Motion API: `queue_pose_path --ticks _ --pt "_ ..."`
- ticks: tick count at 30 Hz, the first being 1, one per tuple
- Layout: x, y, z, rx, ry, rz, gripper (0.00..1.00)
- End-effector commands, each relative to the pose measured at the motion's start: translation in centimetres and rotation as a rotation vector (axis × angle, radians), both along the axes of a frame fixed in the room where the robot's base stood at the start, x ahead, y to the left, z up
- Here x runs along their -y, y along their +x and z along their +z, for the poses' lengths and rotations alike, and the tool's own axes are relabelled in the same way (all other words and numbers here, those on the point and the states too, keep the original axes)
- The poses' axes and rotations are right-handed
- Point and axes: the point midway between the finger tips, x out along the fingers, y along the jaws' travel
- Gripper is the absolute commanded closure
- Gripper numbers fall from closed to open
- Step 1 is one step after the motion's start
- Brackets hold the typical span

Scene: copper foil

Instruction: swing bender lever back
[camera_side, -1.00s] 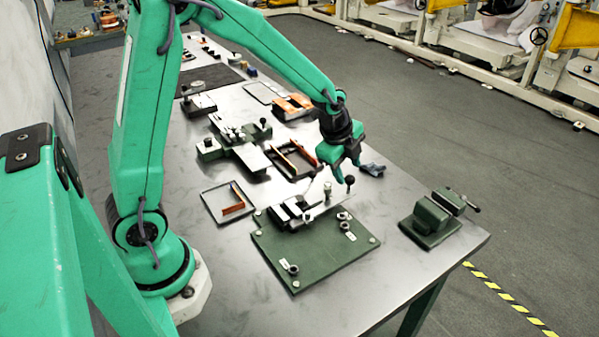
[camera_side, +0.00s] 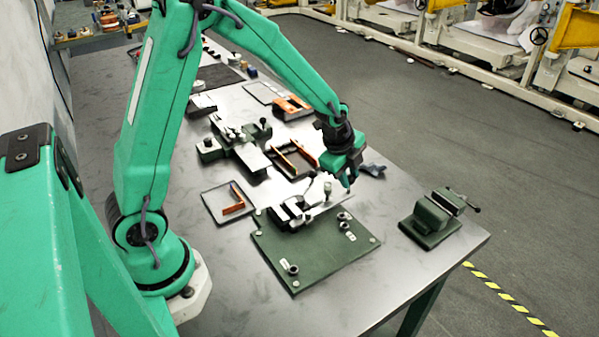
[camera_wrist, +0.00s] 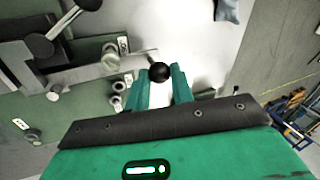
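The bender (camera_side: 292,213) sits on a green base plate (camera_side: 300,262). Its lever (camera_wrist: 100,66) ends in a black ball knob (camera_wrist: 160,72), seen at mid-picture in the wrist view. My gripper (camera_side: 347,184) is lowered at the lever's knob end. In the wrist view the two green fingertips (camera_wrist: 161,82) stand apart on either side of the knob, close to its sides. I cannot tell whether they press on it. The side view mostly hides the knob behind the fingers.
A green vise (camera_side: 432,218) stands near the right table edge. A blue-grey cloth (camera_side: 373,170) lies just behind my gripper. Trays with copper pieces (camera_side: 233,203) lie left and behind. Posts (camera_side: 344,222) stand on the plate.

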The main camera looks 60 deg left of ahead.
Motion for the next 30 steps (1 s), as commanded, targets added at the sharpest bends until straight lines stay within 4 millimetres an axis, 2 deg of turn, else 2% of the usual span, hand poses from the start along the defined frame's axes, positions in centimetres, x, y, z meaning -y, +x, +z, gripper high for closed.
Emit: queue_pose_path --ticks 8,14,30 --pt "0.2 -0.1 0.0 -0.002 0.002 -0.01 1.0" --pt "1.2 -0.1 0.0 -0.001 0.014 -0.063 1.0" --pt "7.2 -1.4 0.0 0.007 0.091 -0.413 1.0"
